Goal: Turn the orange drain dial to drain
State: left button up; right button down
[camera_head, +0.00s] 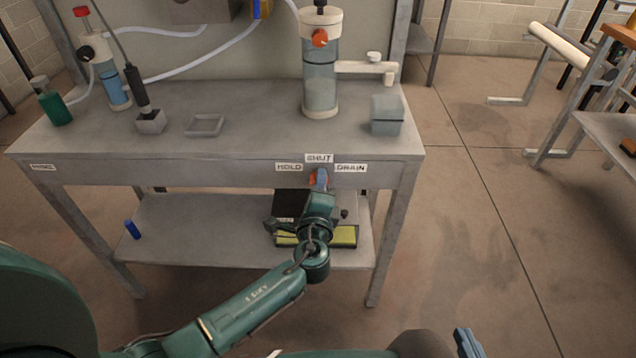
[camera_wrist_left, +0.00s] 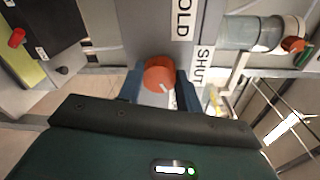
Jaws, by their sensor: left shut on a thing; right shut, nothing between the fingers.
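The orange drain dial (camera_head: 313,178) is on the table's front edge, mostly hidden by my left gripper (camera_head: 320,182) in the head view. In the left wrist view the dial (camera_wrist_left: 158,72) sits between the blue fingers of my left gripper (camera_wrist_left: 158,90), which is shut on it. A small pale mark shows at the dial's lower right there. My right gripper (camera_head: 467,343) shows only as a blue tip at the bottom edge, shut and empty.
The grey table (camera_head: 245,145) carries a clear cylinder with an orange knob (camera_head: 320,75), a grey box (camera_head: 387,114) and an empty tray (camera_head: 205,125). The lower shelf (camera_head: 190,230) holds a black and yellow item (camera_head: 345,236) behind my arm.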

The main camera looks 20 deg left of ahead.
dwell(0.5)
pick_arm(q)
jog(key=o, duration=1)
jog(key=v, duration=1.3)
